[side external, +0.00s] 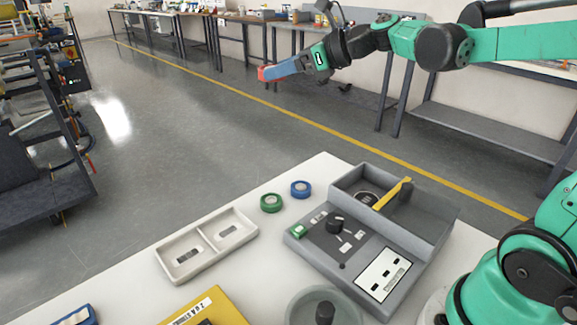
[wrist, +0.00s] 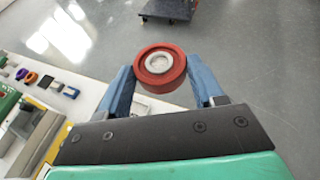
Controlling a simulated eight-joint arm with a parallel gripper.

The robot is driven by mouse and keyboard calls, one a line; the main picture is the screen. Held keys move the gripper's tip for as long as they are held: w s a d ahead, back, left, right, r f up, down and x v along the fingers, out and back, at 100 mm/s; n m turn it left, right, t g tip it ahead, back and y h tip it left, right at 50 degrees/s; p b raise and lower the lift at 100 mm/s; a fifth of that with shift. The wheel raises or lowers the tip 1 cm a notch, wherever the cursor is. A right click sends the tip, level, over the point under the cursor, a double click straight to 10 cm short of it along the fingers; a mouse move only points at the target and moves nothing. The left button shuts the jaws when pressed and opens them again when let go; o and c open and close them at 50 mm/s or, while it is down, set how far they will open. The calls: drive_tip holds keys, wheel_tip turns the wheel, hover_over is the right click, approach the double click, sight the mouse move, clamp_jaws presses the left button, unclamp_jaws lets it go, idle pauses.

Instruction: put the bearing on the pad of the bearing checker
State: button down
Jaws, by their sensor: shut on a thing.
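The bearing, a red ring with a pale metal centre (wrist: 160,66), sits between the blue fingers of my gripper in the wrist view. My gripper (side external: 272,72) is shut on it, high in the air, far behind and above the table in the side view. There the bearing shows only as a red patch at the fingertips. The grey bearing checker (side external: 335,262) stands on the table, with a black knob, a small green display and a white label panel. A dark round pad (side external: 368,199) lies in its walled rear bay, beside a yellow bar (side external: 392,194).
A green ring (side external: 271,203) and a blue ring (side external: 301,189) lie on the white table left of the checker. A two-part pale tray (side external: 207,245), a yellow box (side external: 205,308) and a round grey dish (side external: 300,308) stand nearer. The air around my gripper is clear.

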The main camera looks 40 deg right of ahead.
drive_tip(key=shift+m+t+h, duration=0.4)
drive_tip(key=shift+m+h, duration=0.5)
drive_tip(key=shift+s+a+r, duration=0.3)
drive_tip(key=shift+s+a, duration=0.35)
drive_tip(key=shift+a, duration=0.1)
drive_tip(key=shift+s+a+r, duration=0.3)
drive_tip(key=shift+s+a, duration=0.35)
drive_tip(key=shift+a, duration=0.1)
drive_tip(key=n+g+y, duration=0.6)
drive_tip(key=n+y, duration=0.2)
hover_over(332, 175)
wheel_tip(332, 175, down, 8)
drive_tip(key=shift+s, duration=0.1)
drive_tip(key=shift+h, duration=0.3)
wheel_tip(332, 175, down, 20)
drive_tip(key=shift+a+r, duration=0.1)
drive_tip(key=shift+r, duration=0.1)
drive_tip(key=shift+c, duration=0.6)
unclamp_jaws()
